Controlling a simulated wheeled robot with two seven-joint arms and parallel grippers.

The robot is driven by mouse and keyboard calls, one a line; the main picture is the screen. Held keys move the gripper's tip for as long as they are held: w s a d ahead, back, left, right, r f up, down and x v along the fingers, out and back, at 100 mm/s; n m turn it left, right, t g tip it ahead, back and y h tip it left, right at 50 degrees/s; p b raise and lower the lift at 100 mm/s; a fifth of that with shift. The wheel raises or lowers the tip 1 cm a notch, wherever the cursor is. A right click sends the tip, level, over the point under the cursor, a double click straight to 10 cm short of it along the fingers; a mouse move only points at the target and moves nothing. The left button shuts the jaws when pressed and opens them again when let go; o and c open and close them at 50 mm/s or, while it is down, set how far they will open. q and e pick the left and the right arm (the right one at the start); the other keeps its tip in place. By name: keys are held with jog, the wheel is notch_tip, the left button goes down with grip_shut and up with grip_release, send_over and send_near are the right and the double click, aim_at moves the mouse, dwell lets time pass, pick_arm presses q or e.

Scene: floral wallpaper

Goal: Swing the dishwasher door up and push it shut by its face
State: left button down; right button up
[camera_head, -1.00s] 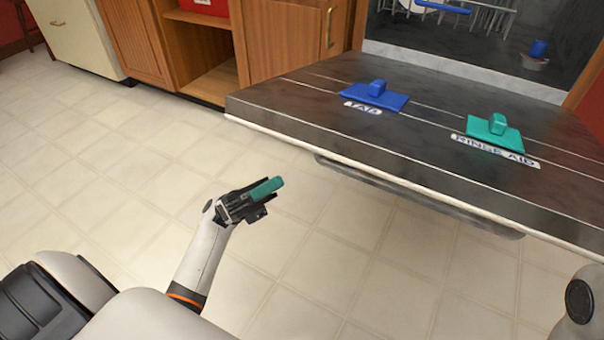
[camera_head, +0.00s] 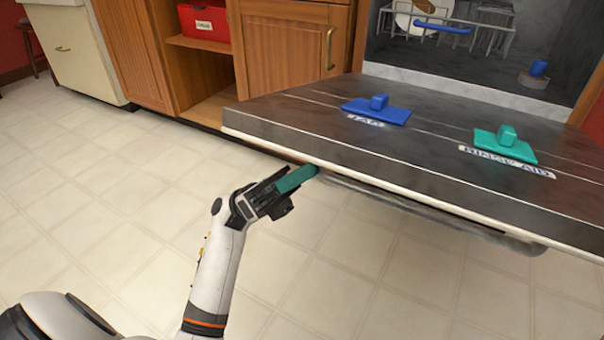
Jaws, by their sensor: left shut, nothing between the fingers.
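The dishwasher door (camera_head: 290,125) is folded down and stands out level, its dark inner side facing up. A blue tab lid (camera_head: 376,112) and a green rinse-aid lid (camera_head: 505,146) sit on it. A handle bar (camera_head: 430,212) shows below its front edge, on the hidden outer face. My left gripper (camera_head: 306,175) is shut and empty, its green fingertips at the door's front edge near the left corner, by the end of the bar. I cannot tell whether they touch. My right gripper is not in view.
The open dishwasher tub (camera_head: 480,50) holds a rack with dishes behind the door. Wooden cabinets (camera_head: 285,45) stand left of it, with a red box (camera_head: 205,22) on an open shelf. The tiled floor (camera_head: 110,230) in front is clear.

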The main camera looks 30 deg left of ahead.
pick_arm(q)
jog(key=shift+w+r, duration=0.1)
jog(key=shift+r, duration=0.4)
jog(key=shift+r, duration=0.1)
